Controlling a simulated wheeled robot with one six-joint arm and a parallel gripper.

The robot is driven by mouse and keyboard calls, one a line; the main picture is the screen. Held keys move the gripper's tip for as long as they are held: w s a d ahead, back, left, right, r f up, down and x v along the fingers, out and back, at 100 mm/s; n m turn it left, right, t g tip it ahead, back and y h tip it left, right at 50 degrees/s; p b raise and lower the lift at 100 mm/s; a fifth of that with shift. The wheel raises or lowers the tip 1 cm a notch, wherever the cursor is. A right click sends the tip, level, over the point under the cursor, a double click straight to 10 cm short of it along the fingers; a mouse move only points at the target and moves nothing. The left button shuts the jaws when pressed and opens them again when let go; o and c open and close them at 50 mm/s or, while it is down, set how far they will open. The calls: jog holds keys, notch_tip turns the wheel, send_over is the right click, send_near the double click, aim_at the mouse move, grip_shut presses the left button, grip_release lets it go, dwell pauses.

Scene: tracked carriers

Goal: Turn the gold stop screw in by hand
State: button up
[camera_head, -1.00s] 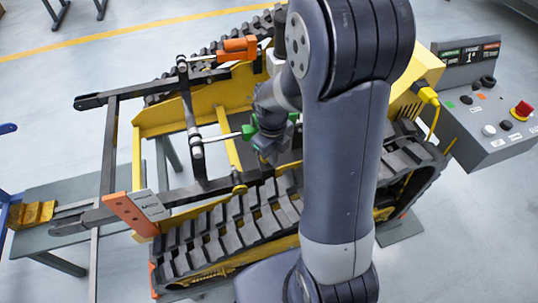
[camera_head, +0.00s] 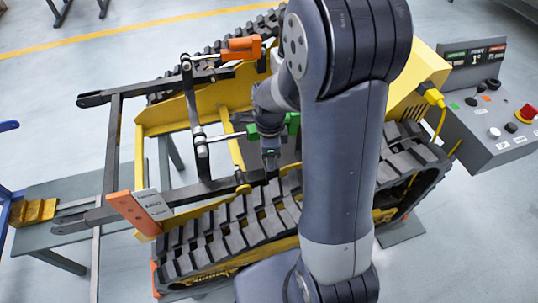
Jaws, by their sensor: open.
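A small gold piece (camera_head: 242,190), which looks like the stop screw, shows on the dark lower bar (camera_head: 215,191) of the lift frame. It is small, so I cannot tell how far in it sits. My gripper (camera_head: 270,168) points down just to the right of it and above the near track, apparently open and with nothing seen between the fingers. The fingertips are small and dark against the carrier, so their exact gap from the screw cannot be told. My arm hides the middle of the yellow tracked carrier (camera_head: 177,113).
The near black track (camera_head: 215,240) runs below the bar. A cross bar (camera_head: 193,118) with a silver rod stands left of my wrist. A control console (camera_head: 485,125) with a red button is at right.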

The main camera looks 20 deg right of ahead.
jog(key=n, duration=0.4)
jog(key=shift+w+d+r, duration=0.15)
jog(key=shift+w+d, duration=0.05)
jog(key=shift+w, duration=0.1)
jog(key=n, duration=0.2)
jog(key=shift+s+n, duration=0.1)
jog(key=shift+n, duration=0.9)
jog(key=shift+w+a+n, duration=0.25)
jog(key=shift+w+n, duration=0.05)
jog(key=shift+n, duration=0.6)
jog(key=shift+s+d+n, duration=0.1)
jog(key=shift+s+n, duration=0.05)
jog(key=shift+n, duration=0.35)
jog(key=n, duration=0.8)
jog(key=shift+s+d+n, duration=0.1)
jog(key=shift+n, duration=0.3)
